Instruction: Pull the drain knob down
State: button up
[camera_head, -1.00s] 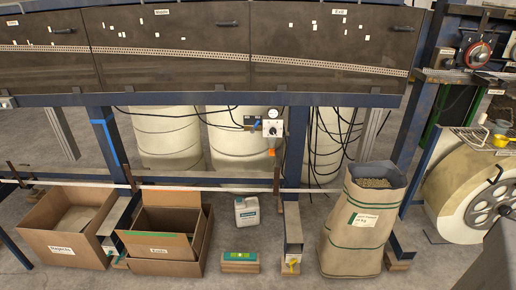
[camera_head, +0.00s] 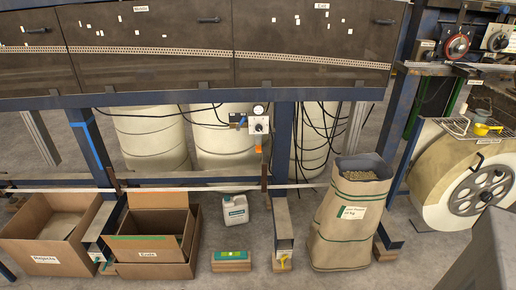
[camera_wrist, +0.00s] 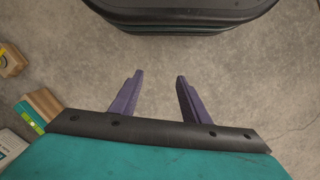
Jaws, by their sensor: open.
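A small orange piece (camera_head: 258,149) hangs below the white regulator box (camera_head: 259,125) with a dial on the blue frame; it may be the drain knob, but it is too small to tell. A round gauge (camera_head: 258,110) sits above the box, and a blue lever (camera_head: 240,122) is at its left. My gripper (camera_wrist: 160,76) shows in the wrist view, its two purple fingers apart over bare concrete, with nothing between them. It is not seen in the head view, and the regulator is not in the wrist view.
A long white rail (camera_head: 215,187) runs low across the frame's front. Below are a Rejects box (camera_head: 45,260), an Ecots-like labelled box (camera_head: 150,270), a white jug (camera_head: 235,210), a brick-like block (camera_head: 231,261) and a sack (camera_head: 345,230). A large reel (camera_head: 480,190) stands right. Black cables hang beside the regulator.

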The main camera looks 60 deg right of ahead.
jog(key=w+d+r+m+t+h+b, duration=0.1)
jog(key=w+d+m+t, duration=0.15)
jog(key=w+d, duration=0.5)
jog(key=w+d+r+m+t+h, duration=0.1)
jog(key=w+d+t, duration=0.2)
jog(key=w+d, duration=0.45)
jog(key=w+d+r+m+t+h+b, duration=0.1)
jog(key=w+d+r+t, duration=0.2)
jog(key=d, duration=0.6)
jog(key=w+d+r+m+h, duration=0.1)
jog(key=w+d+r+h, duration=0.2)
jog(key=d, duration=0.5)
jog(key=m+t+h+b, duration=0.2)
jog(key=m+t+h, duration=0.2)
jog(key=h, duration=0.5)
send_near(258, 148)
jog(key=shift+s+a, duration=0.65)
jog(key=shift+s, duration=0.1)
jog(key=shift+w+d+f, duration=0.1)
jog(key=shift+p+x, duration=0.75)
jog(key=shift+x, duration=6)
